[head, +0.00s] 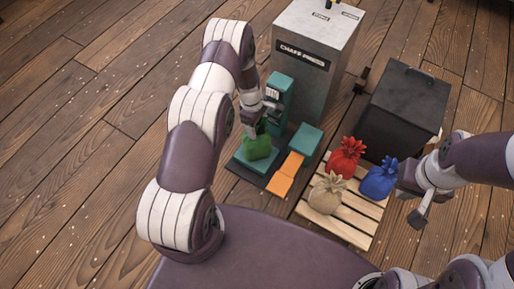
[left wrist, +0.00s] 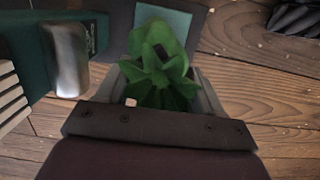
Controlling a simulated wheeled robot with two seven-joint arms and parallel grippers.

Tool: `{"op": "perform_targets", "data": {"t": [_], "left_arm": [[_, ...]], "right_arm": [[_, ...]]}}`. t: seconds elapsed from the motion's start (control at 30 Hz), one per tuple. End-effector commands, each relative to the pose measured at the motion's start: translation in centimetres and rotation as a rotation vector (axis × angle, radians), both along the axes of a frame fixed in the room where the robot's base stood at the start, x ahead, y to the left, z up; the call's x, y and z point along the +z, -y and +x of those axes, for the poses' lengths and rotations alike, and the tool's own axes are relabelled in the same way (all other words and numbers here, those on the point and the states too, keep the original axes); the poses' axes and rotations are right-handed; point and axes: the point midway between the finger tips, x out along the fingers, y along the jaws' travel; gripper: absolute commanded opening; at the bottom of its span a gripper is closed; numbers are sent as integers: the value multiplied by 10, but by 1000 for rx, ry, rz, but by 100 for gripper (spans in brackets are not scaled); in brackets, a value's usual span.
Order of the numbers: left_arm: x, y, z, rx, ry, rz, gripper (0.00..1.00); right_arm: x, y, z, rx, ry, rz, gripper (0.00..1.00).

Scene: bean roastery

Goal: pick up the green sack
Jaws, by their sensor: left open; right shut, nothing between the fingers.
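The green sack (head: 257,148) sits on the teal plate (head: 241,162) of a small machine in the head view. My left gripper (head: 259,125) is open above the sack and hides part of its top. In the left wrist view the gathered top of the green sack (left wrist: 160,65) is seen close up, in front of my gripper's palm. Grey finger parts show on both sides of it; whether they touch it I cannot tell. My right gripper (head: 418,212) is shut and empty, just right of the blue sack (head: 379,181).
A red sack (head: 345,156), a tan sack (head: 328,193) and the blue sack stand on a wooden pallet (head: 347,228). A grey chaff press (head: 315,62) stands behind the teal machine, with a dark bin (head: 401,112) to its right. Open plank floor lies at left.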

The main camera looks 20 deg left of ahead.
Motion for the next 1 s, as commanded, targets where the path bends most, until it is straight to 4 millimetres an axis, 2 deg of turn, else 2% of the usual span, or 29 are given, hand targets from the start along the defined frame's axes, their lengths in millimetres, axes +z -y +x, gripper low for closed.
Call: {"op": "perform_targets", "data": {"t": [0.03, 0.07, 0.27, 0.47, 0.5, 1.0], "left_arm": [[-16, 2, -1, 0, -2, -1, 67], [-18, 2, -1, 0, -1, 0, 67], [-15, 2, -1, 0, 0, 0, 67], [-15, 2, -1, 0, -1, 0, 5], [-15, 2, -1, -1, -1, 0, 0], [-15, 2, -1, -1, -1, 0, 0]], "right_arm": [[-12, 0, 0, 0, 0, 0, 0], [-13, 0, 0, 0, 0, 0, 0], [-9, 0, 0, 0, 0, 0, 0], [-9, 0, 0, 0, 0, 0, 0], [-9, 0, 0, 0, 0, 0, 0], [-9, 0, 0, 0, 0, 0, 0]]}}
